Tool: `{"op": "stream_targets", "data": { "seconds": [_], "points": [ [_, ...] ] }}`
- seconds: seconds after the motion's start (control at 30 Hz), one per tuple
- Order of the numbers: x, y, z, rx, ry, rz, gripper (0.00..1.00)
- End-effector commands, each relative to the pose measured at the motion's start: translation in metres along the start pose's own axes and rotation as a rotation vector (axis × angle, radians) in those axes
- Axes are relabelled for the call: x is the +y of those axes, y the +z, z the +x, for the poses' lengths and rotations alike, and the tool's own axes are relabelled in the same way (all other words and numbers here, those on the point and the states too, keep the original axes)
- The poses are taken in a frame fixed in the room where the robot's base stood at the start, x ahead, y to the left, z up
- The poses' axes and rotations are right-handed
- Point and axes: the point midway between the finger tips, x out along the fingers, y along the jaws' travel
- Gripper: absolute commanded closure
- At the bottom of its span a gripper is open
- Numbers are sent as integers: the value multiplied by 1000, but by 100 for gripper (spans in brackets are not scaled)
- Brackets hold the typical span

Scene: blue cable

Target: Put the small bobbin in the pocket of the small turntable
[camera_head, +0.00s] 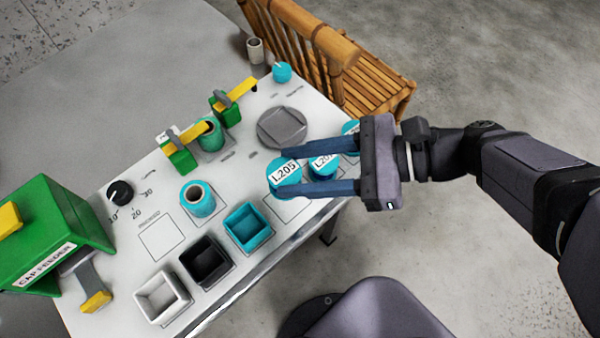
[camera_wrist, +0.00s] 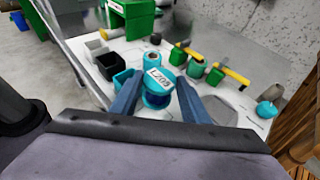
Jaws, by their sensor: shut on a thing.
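My gripper (camera_head: 277,173) is shut on a round teal bobbin (camera_head: 284,170) with a white label that reads L205. In the wrist view the bobbin (camera_wrist: 158,84) sits between my two blue fingers, with a darker blue band below its top. Its underside is hidden, so I cannot tell whether it clears the table. A flat round grey plate (camera_head: 282,127) with a raised angular middle lies just beyond the fingers; it looks like the turntable. I cannot make out a pocket in it. Two more teal labelled bobbins (camera_head: 323,163) (camera_head: 351,132) stand to the right, partly behind my gripper.
A hollow teal spool (camera_head: 197,198), a teal bin (camera_head: 248,227), a black bin (camera_head: 206,261) and a white bin (camera_head: 163,297) stand on the white table. Green clamps with yellow levers (camera_head: 237,92) stand at the back. A green cap feeder (camera_head: 48,235) is left.

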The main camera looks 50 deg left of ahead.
Motion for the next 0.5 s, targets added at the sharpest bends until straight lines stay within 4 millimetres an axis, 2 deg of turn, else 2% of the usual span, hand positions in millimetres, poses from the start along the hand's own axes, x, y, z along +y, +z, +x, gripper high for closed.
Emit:
{"op": "stream_targets", "data": {
  "seconds": [0.03, 0.2, 0.5],
  "points": [
    [0, 10, -4, 0, -1, -4, 85],
    [0, 24, -10, 0, -1, -2, 85],
    [1, 34, -13, -1, 4, -1, 85]
  ]
}}
